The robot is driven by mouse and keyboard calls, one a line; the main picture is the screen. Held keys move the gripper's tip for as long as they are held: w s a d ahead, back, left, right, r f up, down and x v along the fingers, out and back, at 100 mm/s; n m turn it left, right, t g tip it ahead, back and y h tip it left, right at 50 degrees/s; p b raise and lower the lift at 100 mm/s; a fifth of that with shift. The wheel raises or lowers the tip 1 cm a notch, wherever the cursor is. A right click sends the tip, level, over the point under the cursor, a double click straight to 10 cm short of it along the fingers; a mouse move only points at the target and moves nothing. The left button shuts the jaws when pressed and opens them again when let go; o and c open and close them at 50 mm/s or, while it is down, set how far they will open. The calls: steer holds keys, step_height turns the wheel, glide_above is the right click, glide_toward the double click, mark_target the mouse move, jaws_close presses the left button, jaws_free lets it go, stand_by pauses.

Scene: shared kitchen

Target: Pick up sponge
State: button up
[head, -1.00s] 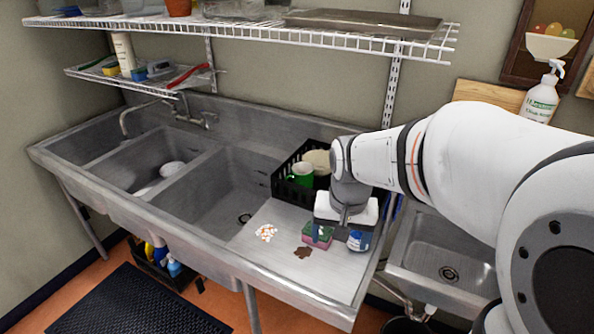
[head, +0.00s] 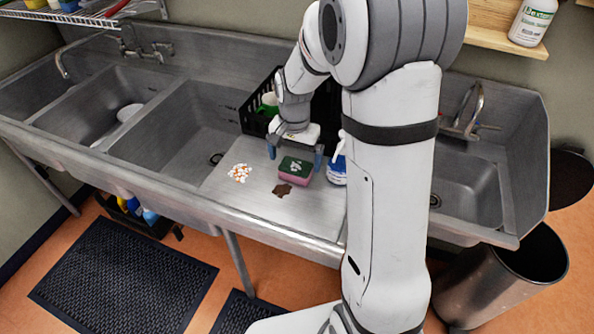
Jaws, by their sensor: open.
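The sponge (head: 295,171) lies on the steel drainboard (head: 240,200), pink below with a dark green top that bears a pale mark. My gripper (head: 296,155) is open just behind and above the sponge, one blue-grey fingertip on each side. No finger visibly touches the sponge, though the exact gap is hard to judge. The sponge shows almost whole.
A blue-and-white bottle (head: 337,170) stands close to the sponge's right, partly behind my arm. A black crate (head: 256,118) with a green mug (head: 267,103) stands behind. Sink basins lie on both sides.

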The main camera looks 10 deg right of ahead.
mark_target(294, 169)
steer(key=shift+w+f+p, duration=0.15)
steer(key=shift+f+p, duration=0.35)
steer(key=shift+f, duration=2.3)
steer(key=shift+c, duration=0.6)
steer(key=c, duration=0.9)
